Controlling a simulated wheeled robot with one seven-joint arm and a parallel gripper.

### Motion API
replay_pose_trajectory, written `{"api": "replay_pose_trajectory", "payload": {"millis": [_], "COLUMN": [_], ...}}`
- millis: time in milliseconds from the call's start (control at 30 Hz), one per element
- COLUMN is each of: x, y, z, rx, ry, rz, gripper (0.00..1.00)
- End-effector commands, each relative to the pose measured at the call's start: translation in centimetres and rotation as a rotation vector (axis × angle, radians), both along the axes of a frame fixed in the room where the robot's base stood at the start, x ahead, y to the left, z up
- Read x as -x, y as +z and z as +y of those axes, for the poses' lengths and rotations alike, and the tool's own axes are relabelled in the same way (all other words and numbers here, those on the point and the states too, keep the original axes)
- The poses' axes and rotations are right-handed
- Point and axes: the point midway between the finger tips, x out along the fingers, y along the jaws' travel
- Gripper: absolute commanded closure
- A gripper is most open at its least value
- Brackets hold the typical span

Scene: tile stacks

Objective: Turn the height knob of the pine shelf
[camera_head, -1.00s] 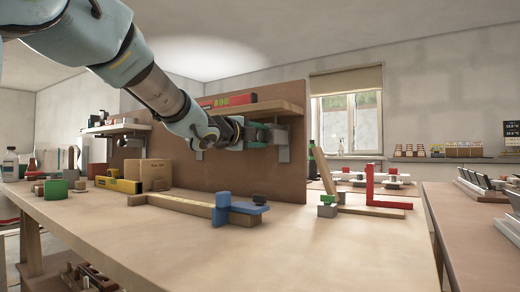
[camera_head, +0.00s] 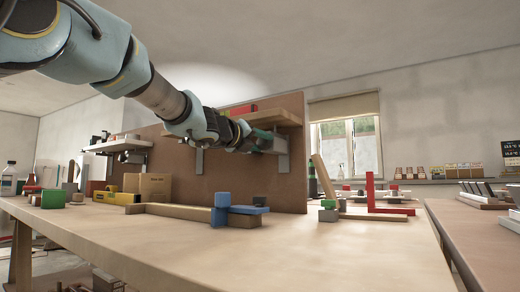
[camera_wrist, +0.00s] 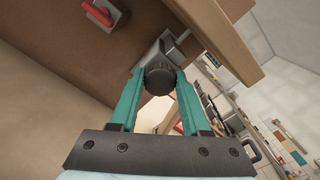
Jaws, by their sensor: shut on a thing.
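The pine shelf (camera_head: 275,118) is fixed to the brown upright panel at the back of the workbench, with a grey bracket (camera_head: 283,160) under its right end. My gripper (camera_head: 264,142) is just under the shelf board. In the wrist view the dark round height knob (camera_wrist: 160,76) sits between the teal fingertips of my gripper (camera_wrist: 158,82), which are shut on it. A grey metal block (camera_wrist: 172,46) is behind the knob, and the pine board (camera_wrist: 222,42) runs along its right. The knob is hidden by the gripper in the head view.
A blue block clamp (camera_head: 236,212) lies on a wooden bar on the workbench (camera_head: 170,240). A cardboard box (camera_head: 154,186) and a yellow level stand left of it. A red L-shaped piece (camera_head: 375,192) stands at right. The bench front is clear.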

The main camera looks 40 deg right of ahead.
Motion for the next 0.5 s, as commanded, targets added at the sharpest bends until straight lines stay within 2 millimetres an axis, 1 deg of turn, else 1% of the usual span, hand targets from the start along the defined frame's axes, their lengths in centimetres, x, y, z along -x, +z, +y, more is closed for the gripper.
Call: {"api": "replay_pose_trajectory", "payload": {"millis": [33,200,500], "x": [0.02,0.06,0.06], "y": [-0.25,-0.2,-0.1], "z": [-0.04,-0.05,-0.07], "rx": [-0.007,-0.024,-0.034], "ry": [-0.001,-0.001,-0.001], "rz": [-0.023,-0.085,-0.122], "gripper": [1.0,1.0,1.0]}}
